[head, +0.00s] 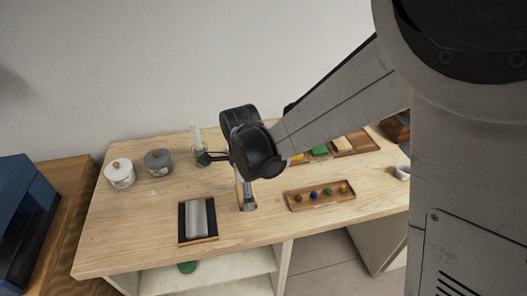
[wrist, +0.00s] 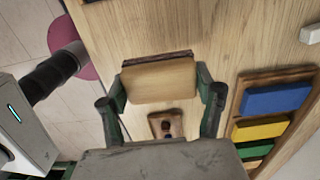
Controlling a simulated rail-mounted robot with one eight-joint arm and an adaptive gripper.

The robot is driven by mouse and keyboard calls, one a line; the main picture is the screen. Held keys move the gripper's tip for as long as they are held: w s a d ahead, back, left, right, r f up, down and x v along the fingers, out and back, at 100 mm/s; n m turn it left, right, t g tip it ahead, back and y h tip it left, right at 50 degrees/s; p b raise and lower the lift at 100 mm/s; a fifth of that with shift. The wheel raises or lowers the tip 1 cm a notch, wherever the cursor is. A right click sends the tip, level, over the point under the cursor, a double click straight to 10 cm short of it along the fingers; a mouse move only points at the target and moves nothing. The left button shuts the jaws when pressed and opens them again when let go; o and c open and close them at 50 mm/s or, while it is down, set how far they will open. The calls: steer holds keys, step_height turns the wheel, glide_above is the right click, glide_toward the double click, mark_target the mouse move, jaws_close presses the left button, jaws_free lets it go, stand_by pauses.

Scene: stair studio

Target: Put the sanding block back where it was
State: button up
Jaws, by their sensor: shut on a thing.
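My gripper (wrist: 160,95) is shut on the sanding block (wrist: 158,82), a pale wooden block with a dark brown strip along its far edge. One finger is on each side of it. In the head view my gripper (head: 246,192) is over the front middle of the table, and the small block shows only partly beneath it. The wrist view looks down on the block above bare wood. I cannot tell whether it touches the tabletop.
A dark tray with a grey bar (head: 197,218) is to the left. A tray of small coloured balls (head: 320,196) is to the right. Blue, yellow and green blocks (wrist: 275,98) sit in a tray behind.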

steer(key=shift+w+f, duration=0.15)
steer(key=shift+f+b, duration=0.9)
steer(key=shift+f, duration=1.05)
steer(key=shift+f, duration=0.2)
steer(key=o, duration=1.1)
steer(key=shift+r, duration=0.1)
steer(key=shift+o, duration=0.2)
steer(key=shift+r, duration=0.1)
